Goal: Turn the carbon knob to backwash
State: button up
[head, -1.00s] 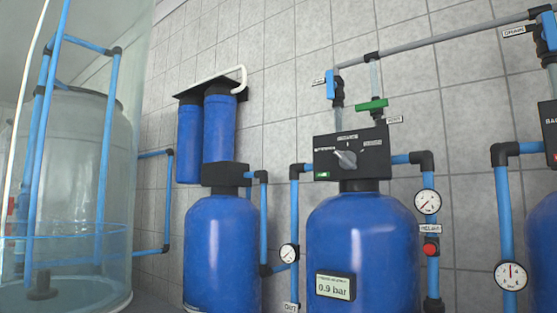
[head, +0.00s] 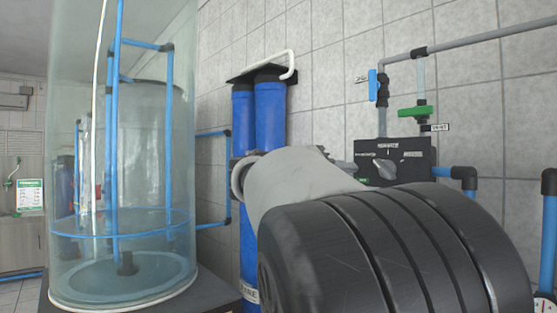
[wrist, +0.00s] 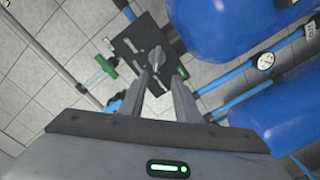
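The carbon knob is a grey pointer knob on a black control head. In the head view the knob (head: 385,168) shows on the black panel (head: 415,153), right of my arm, which hides the panel's lower part and the tank below. In the wrist view the knob (wrist: 157,58) sits ahead of my gripper (wrist: 160,78), on the black panel (wrist: 128,48). The knob's labels are too small to read.
A green valve handle (head: 415,113) and a blue valve (head: 373,83) sit on pipes above the panel. A tall clear cylinder (head: 75,130) stands left. Blue filter housings (head: 270,115) hang on the tiled wall. A blue tank (wrist: 215,25) and gauge (wrist: 266,60) lie right in the wrist view.

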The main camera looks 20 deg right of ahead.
aim_at(382, 170)
jog(key=p+x, duration=0.1)
jog(key=x, duration=0.4)
jog(key=p+x, duration=0.2)
jog(key=x, duration=0.3)
jog(key=r+p+x, duration=0.1)
jog(key=p+x, duration=0.1)
jog(key=x, duration=0.4)
jog(key=shift+w+d, duration=0.25)
jog(key=shift+d, duration=0.35)
grip_shut()
jog(key=shift+f, duration=0.1)
